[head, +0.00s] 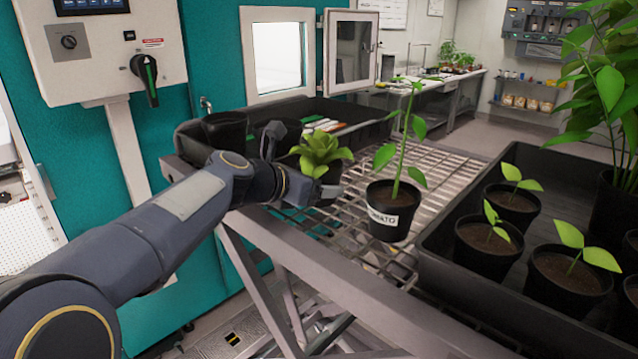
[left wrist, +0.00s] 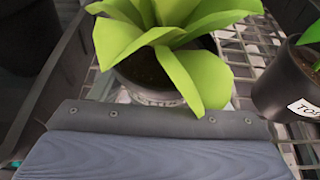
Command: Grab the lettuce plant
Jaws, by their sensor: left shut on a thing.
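The lettuce plant (head: 320,152) is a bright green rosette in a dark pot on the wire-rack cart. It fills the upper middle of the left wrist view (left wrist: 185,60), where its leaves hide much of the pot. My left gripper (head: 308,180) reaches in from the left at pot height and is shut on the lettuce plant's pot. The leaves and pot partly hide the fingers. I cannot tell whether the pot is clear of the rack. My right gripper is not in view.
A potted tomato plant (head: 392,215) stands close to the right on the wire rack (head: 440,170). A black tray (head: 455,243) with several seedlings is further right. Dark empty-looking pots (head: 226,130) and a black tray (head: 350,112) with labels lie behind. A teal chamber (head: 222,60) stands at the back left.

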